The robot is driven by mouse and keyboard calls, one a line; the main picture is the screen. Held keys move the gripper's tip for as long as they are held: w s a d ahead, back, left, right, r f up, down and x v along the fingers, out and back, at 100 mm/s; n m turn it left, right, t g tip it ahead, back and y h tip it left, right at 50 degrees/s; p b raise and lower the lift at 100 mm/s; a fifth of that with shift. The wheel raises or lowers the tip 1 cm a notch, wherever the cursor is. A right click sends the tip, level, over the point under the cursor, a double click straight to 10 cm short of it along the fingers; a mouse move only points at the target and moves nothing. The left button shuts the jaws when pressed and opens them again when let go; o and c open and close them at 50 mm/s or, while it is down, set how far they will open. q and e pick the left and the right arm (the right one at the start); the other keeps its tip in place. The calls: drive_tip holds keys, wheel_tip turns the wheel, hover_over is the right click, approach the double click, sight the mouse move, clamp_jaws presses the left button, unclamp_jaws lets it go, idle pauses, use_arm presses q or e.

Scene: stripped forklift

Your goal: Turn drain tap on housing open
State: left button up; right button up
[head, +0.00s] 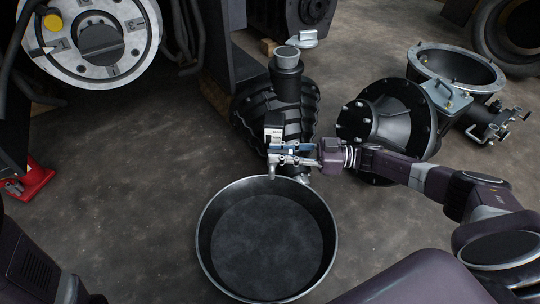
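The black ribbed housing (247,106) stands on the floor at upper middle, with a grey-capped neck on top. The drain tap (268,183) seems to be the small metal spout low on its front, just above the pan; much of it is hidden by my gripper. A blue piece lies at the gripper, and I cannot tell if it is the tap's handle. My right gripper (292,158) reaches in from the right and is at the tap. Its fingers are too small to tell open from shut. My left arm shows at lower left, but its gripper is out of view.
A round black drain pan (267,248) sits below the tap and looks empty. A black flanged cone (388,125) and an open flanged drum (457,66) stand at right. A red jack-like piece (36,178) lies at left. The floor left of the pan is clear.

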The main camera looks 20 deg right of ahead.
drive_tip(key=shift+b+x, duration=0.3)
drive_tip(key=shift+x, duration=1)
drive_tip(key=shift+c, duration=0.6)
clamp_jaws()
